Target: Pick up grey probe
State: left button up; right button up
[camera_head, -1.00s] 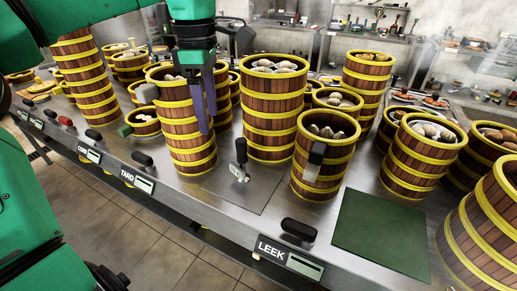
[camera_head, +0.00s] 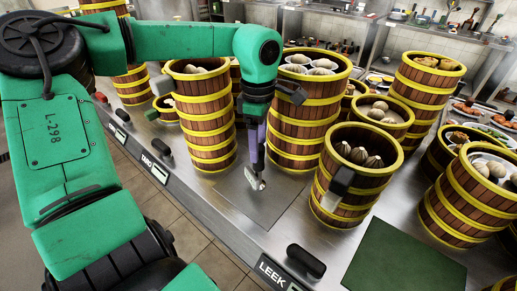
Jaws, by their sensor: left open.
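The grey probe (camera_head: 257,184) stands on a square metal plate (camera_head: 274,205) let into the counter, between steamer towers. Only its pale lower end shows clearly; its dark upper part is mostly hidden behind my gripper. My left gripper (camera_head: 254,168) points down from the green arm, right at the probe. Its purple fingers are open and seen nearly edge-on, so I cannot tell whether the probe lies between them or just behind. My right gripper is not in view.
A tall steamer tower (camera_head: 201,120) stands left of the gripper and another (camera_head: 302,110) behind it. A shorter steamer (camera_head: 350,170) with a grey handle stands to the right. A green mat (camera_head: 405,262) lies bare at front right, near a black handle (camera_head: 306,261) on the counter edge.

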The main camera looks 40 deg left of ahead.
pick_arm(q)
jog(key=shift+s+f, duration=0.1)
jog(key=shift+f, duration=0.95)
grip_shut()
jog(key=shift+r, duration=0.15)
notch_tip(320, 180, up, 20)
jog(key=c, duration=0.7)
grip_release()
grip_shut()
